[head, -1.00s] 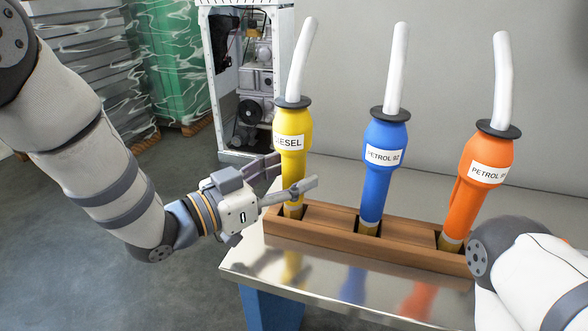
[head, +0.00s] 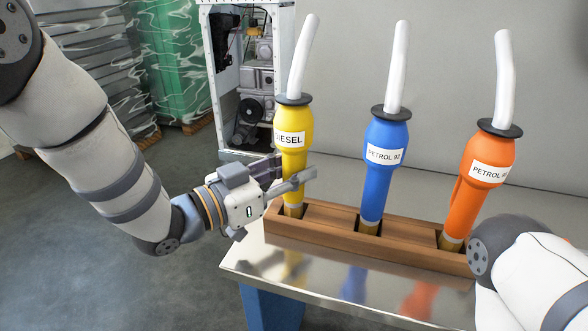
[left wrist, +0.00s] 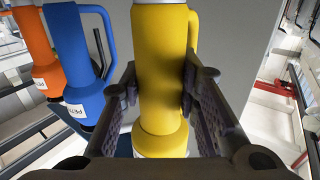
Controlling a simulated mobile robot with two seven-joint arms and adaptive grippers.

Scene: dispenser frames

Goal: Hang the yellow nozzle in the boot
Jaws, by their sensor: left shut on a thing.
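The yellow nozzle (head: 293,135), labelled DIESEL, stands nearly upright in the left opening of a wooden rack, with a black collar and a white spout on top. My left gripper (head: 292,180) has its fingers around the lower part of the yellow nozzle and is shut on it. In the left wrist view the yellow nozzle (left wrist: 162,75) sits between the two finger pads, its handle loop on the right. My right arm shows at the lower right, but its gripper is out of view. No boot can be made out for certain.
The wooden rack (head: 318,232) stands on a shiny metal table (head: 330,283). It also holds a blue PETROL 92 nozzle (head: 380,180) and an orange nozzle (head: 465,200). An open white dispenser cabinet (head: 245,80) stands behind, with green wrapped stacks (head: 180,60) to its left.

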